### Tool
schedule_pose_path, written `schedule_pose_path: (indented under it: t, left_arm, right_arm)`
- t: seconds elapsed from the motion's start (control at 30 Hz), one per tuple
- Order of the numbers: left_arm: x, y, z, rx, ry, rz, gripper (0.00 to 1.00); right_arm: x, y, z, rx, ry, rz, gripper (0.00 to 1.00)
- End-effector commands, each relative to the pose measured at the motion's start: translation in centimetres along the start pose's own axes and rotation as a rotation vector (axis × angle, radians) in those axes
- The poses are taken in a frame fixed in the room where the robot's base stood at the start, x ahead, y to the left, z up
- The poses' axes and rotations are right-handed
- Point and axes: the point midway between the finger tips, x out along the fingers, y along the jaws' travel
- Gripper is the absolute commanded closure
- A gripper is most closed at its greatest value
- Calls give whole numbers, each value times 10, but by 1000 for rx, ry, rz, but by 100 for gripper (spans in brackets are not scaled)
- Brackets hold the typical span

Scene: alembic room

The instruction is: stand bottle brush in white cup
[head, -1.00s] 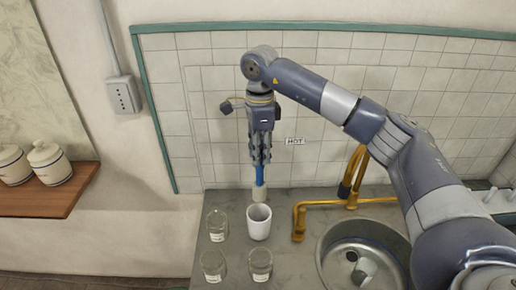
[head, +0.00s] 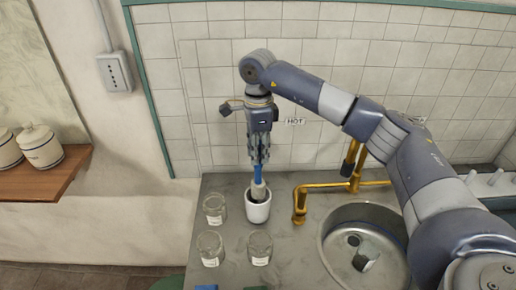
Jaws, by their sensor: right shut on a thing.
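The bottle brush (head: 259,176) has a blue handle and a pale brush end, and it points straight down. My right gripper (head: 259,158) is shut on the blue handle from above. The white cup (head: 258,212) stands upright on the grey counter, directly below the gripper. The brush's lower end is at the cup's mouth and overlaps its dark opening; its tip is hidden, so I cannot tell how deep it reaches. My left gripper is not in view.
Several clear glass jars with labels, one of them (head: 214,208), stand left of and in front of the cup. A brass tap (head: 300,205) and a round metal sink (head: 335,245) are to the right. A tiled wall (head: 215,130) is close behind.

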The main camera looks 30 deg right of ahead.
Motion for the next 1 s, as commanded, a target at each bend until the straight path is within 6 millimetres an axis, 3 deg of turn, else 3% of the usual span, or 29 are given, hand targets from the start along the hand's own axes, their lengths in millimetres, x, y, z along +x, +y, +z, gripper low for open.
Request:
schedule_pose_path:
  t: [0.6, 1.0]
  left_arm:
    - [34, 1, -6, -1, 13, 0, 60]
    - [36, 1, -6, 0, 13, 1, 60]
  right_arm:
    - [50, 0, 0, 0, 0, 0, 100]
    - [53, 0, 0, 0, 0, 0, 100]
